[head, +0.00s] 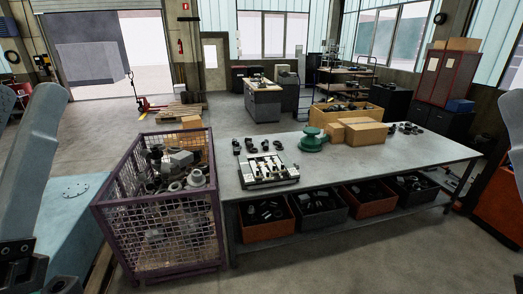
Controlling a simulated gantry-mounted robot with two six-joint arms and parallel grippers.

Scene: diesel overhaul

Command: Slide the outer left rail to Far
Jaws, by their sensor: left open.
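A small fixture with several light rails or slides (265,169) sits on the grey workbench (345,172), near its left end. The rails are too small here to tell the outer left one's position exactly. My left gripper (42,276) is at the bottom left corner, partly cut off by the frame edge. It is open and far from the fixture, with the wire crate between them. My right gripper is not in view; only a grey arm part shows at the right edge.
A purple wire crate (158,234) full of metal parts stands left of the bench. A green round part (313,139) and cardboard boxes (362,131) are behind and right of the fixture. Bins (318,212) stand on the lower shelf. The bench's front right is clear.

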